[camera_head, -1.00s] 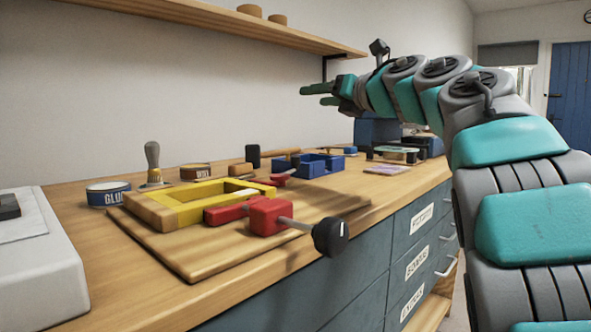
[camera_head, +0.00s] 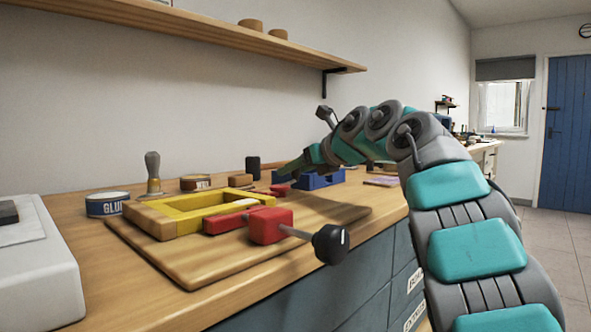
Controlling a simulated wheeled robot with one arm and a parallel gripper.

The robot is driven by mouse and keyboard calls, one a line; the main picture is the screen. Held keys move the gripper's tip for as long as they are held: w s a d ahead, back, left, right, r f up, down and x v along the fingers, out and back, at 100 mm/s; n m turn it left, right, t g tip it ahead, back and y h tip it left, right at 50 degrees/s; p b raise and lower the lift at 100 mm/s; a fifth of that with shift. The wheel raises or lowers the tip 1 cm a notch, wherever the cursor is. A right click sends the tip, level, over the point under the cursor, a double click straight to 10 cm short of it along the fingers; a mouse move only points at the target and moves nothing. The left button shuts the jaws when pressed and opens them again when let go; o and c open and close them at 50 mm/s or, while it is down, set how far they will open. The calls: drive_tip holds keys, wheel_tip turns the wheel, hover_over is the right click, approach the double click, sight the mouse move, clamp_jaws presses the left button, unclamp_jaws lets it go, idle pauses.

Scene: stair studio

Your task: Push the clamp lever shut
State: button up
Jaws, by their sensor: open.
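A red clamp (camera_head: 270,226) lies on a wooden board (camera_head: 190,266), against the near side of a yellow frame (camera_head: 205,208). Its metal rod sticks out to the right and ends in a black knob (camera_head: 331,243), which overhangs the counter's front edge. The gap between the fingertips is hard to see.
A white box (camera_head: 40,270) is at the left. A shelf (camera_head: 210,33) runs along the wall above. The board's right part is bare.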

drive_tip(key=shift+w+a, duration=0.1)
drive_tip(key=shift+w, duration=0.05)
clamp_jaws()
idle(0.4)
idle(1.0)
